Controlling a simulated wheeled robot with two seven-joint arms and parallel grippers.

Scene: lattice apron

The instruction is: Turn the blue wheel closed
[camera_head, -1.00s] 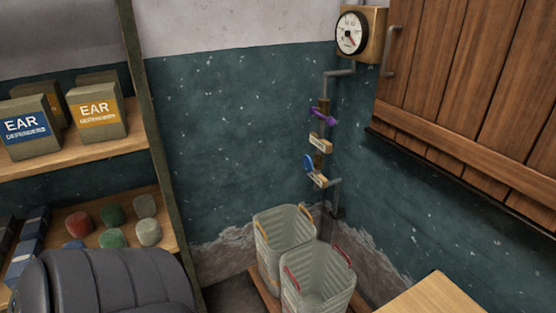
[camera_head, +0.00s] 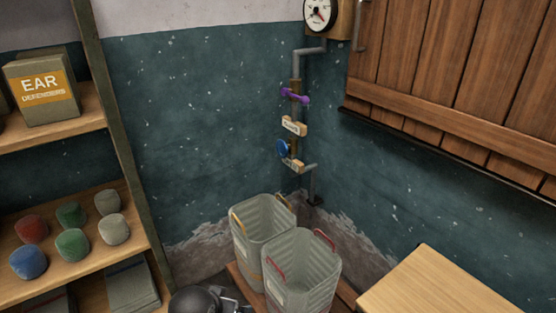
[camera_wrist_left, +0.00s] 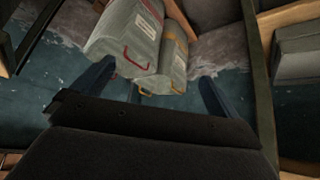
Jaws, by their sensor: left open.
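The blue wheel (camera_head: 282,149) is small and sits on the grey vertical pipe (camera_head: 297,66) in the corner, seen nearly edge-on. A tan label tag (camera_head: 293,126) is above it and another tag (camera_head: 293,165) is just below. My left gripper (camera_wrist_left: 157,74) is open and empty in the left wrist view, its two dark fingers spread apart. In the head view only a dark part of my left arm shows at the bottom edge, well below and left of the wheel. The wheel cannot be made out in the wrist view. My right gripper is not in view.
A purple handle (camera_head: 294,95) is higher on the pipe, below a dial gauge (camera_head: 320,12). Two grey bins (camera_head: 262,230) (camera_head: 301,270) stand below the wheel. A wooden cabinet (camera_head: 455,85) and a tabletop (camera_head: 440,285) are at right. Shelves (camera_head: 60,128) are at left.

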